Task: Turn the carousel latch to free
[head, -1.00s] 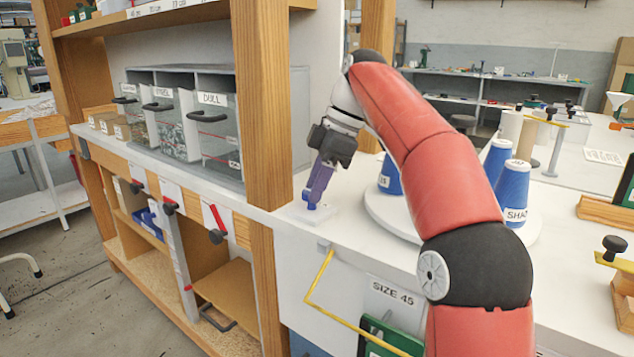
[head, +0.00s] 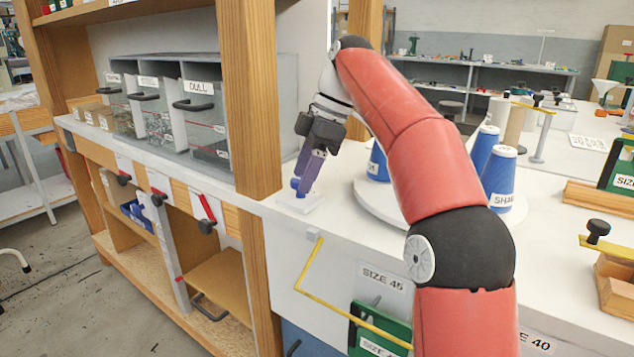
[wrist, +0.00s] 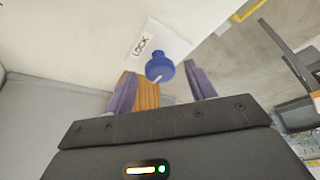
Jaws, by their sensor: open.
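The carousel latch is a blue knob (wrist: 160,67) on a white plate (wrist: 168,40) marked LOCK. It shows in the wrist view between and just beyond my two purple fingers. In the head view the blue knob (head: 296,184) is partly hidden by my gripper (head: 303,186), which reaches down to it. My gripper (wrist: 155,88) is open, with one finger on each side of the knob and a gap to each. The white carousel (head: 372,199) with blue cones stands right of the latch, partly behind my arm.
A wooden post (head: 250,100) rises close to the left of my gripper. Grey bins (head: 205,125) sit on the shelf further left. A yellow bent rod (head: 303,275) is below the counter edge. Blue cones (head: 500,178) stand right of my arm.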

